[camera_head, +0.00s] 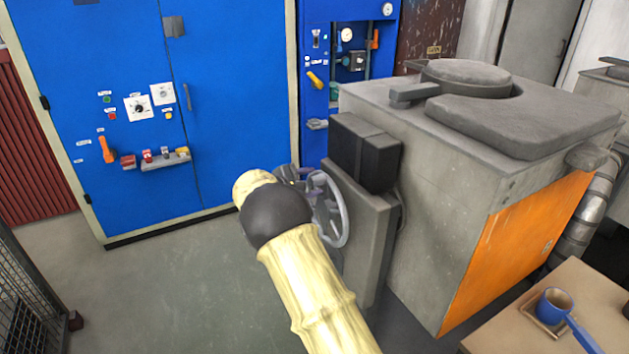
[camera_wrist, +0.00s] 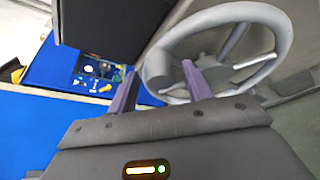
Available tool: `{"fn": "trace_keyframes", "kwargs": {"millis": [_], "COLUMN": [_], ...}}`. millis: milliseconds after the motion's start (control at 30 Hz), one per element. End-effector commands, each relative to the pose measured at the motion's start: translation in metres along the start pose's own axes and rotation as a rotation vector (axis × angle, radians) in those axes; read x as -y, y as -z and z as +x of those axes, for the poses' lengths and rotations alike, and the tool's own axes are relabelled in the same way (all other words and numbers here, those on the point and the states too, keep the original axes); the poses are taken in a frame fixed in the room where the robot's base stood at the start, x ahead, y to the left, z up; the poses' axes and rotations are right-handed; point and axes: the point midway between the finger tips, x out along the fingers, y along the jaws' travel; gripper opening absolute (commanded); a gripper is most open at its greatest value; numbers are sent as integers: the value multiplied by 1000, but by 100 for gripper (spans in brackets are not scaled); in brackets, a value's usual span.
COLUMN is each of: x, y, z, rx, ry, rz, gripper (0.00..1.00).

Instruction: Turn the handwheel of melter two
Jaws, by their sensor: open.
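The handwheel (camera_head: 345,222) is a grey spoked wheel on the near left side of the grey melter (camera_head: 440,165) with an orange panel. It fills the upper right of the wrist view (camera_wrist: 283,35). My gripper (camera_wrist: 160,70) is open, with its two fingers at the wheel's left edge. Part of the rim appears between the fingers, and the right finger overlaps the wheel. I cannot tell whether either finger touches it. In the head view my forearm and wrist hide most of the gripper and the wheel's left part. No melter number is readable.
A dark box (camera_head: 365,150) sits just above the wheel. A tall blue cabinet (camera_head: 215,120) with switches stands behind. A wooden table (camera_head: 600,300) with a blue ladle (camera_head: 556,300) is at the lower right. A mesh fence (camera_head: 30,290) stands at left. Floor before the cabinet is clear.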

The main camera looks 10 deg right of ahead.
Motion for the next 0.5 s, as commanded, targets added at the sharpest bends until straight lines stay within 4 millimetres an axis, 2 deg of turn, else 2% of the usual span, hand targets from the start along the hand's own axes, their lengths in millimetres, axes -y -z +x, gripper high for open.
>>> {"fn": "trace_keyframes", "kwargs": {"millis": [133, 433, 467, 500], "x": [0, 0, 0, 0], "y": [0, 0, 0, -1], "z": [15, 18, 18, 18], "rx": [1, 1, 1, 1], "ry": [2, 1, 1, 1], "rz": [0, 0, 0, 0], "gripper": [50, 50, 48, 40]}}
